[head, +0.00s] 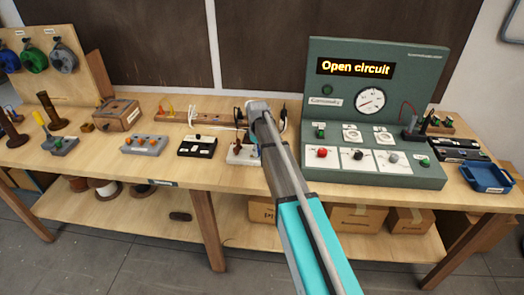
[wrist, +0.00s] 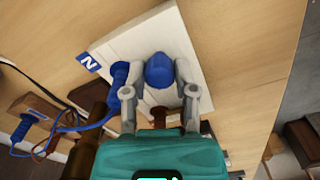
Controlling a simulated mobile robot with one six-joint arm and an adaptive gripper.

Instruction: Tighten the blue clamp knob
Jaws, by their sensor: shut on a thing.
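The blue clamp knob (wrist: 160,71) sits on a white terminal board (wrist: 108,47) with a blue "N" label (wrist: 89,62), in the wrist view. My gripper (wrist: 161,76) has one finger on each side of the knob and is shut on it. A blue sleeve (wrist: 119,76) with a blue wire stands just left of the left finger. A brown part (wrist: 160,117) shows between the fingers, nearer my gripper's body. In the head view my arm covers the knob and my gripper; part of the white board (head: 238,157) shows beside it.
A brown wooden block (wrist: 32,118) with blue and brown wires lies left of the board in the wrist view. In the head view, a green test panel (head: 440,75) reading "Open circuit" stands right of my arm. A black block (head: 197,145) sits to the left.

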